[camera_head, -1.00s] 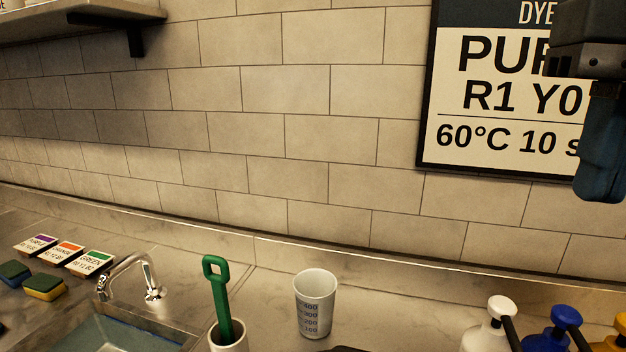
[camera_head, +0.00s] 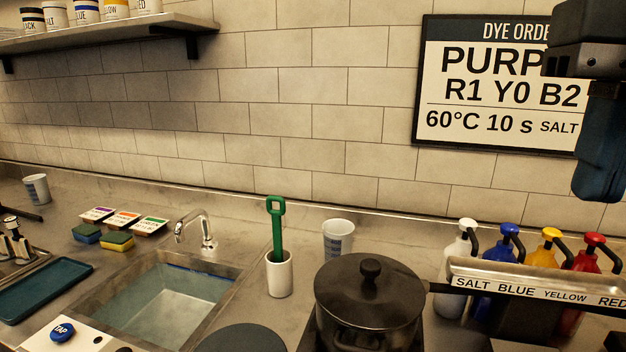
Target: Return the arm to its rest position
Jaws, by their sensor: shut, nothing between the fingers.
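My gripper (camera_head: 598,188) hangs at the upper right edge of the head view, pointing down, dark and blue-black. Its fingers are shut with nothing held. It is in front of the wall sign and covers part of the right side of the dye order sign (camera_head: 470,95). The rest of my arm is outside the view or cut off by the edge.
A lidded black pot (camera_head: 369,300) stands at the front centre. A labelled rack (camera_head: 540,283) and several pump bottles (camera_head: 497,250) stand below my gripper. A sink (camera_head: 165,295), green-handled tool (camera_head: 277,230), white cup (camera_head: 338,240) and shelf (camera_head: 120,33) are farther left.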

